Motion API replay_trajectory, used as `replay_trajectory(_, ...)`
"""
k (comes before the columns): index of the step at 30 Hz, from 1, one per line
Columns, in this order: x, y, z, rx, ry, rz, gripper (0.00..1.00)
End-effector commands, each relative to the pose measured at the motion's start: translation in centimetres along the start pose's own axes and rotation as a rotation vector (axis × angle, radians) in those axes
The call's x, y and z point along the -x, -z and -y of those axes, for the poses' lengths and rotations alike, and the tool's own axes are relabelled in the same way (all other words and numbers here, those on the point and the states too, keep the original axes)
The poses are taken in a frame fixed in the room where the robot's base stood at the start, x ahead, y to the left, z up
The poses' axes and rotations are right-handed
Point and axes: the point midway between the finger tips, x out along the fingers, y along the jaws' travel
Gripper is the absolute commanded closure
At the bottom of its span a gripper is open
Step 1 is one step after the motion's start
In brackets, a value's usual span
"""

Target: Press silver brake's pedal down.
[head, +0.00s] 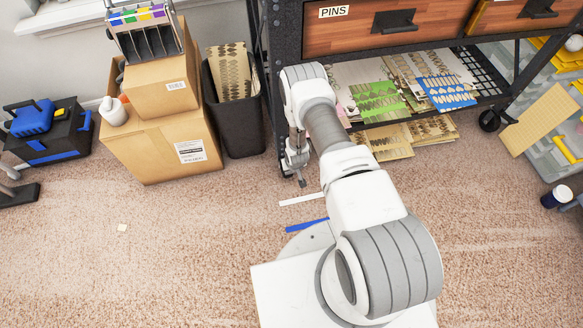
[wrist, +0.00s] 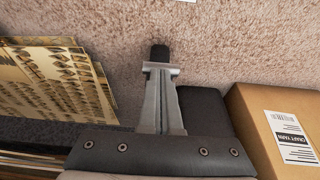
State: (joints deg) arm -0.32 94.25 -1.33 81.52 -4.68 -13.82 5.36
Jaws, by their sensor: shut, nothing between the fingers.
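No silver brake or pedal can be made out for certain. At the left edge of the head view, a dark flat foot with a grey part above it (head: 18,194) is cut off by the frame; I cannot tell whether it belongs to the brake.
Cardboard boxes (head: 155,148) and a black bin (head: 240,125) stand left of my gripper; a black-and-blue toolbox (head: 55,140) is farther left. The shelf unit (head: 282,40) holds patterned sheets. A white strip (head: 300,199) and blue strip (head: 306,225) lie nearby. The left foreground carpet is mostly clear.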

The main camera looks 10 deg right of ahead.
Motion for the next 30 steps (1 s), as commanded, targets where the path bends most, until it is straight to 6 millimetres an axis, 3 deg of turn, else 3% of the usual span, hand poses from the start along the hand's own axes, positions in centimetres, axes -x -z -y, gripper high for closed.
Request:
replay_trajectory(11,-0.8,-0.8,0.1,0.001,0.001,-0.055,1.0)
replay_trajectory(30,-4.1,-3.3,0.0,0.0,0.0,-0.053,1.0)
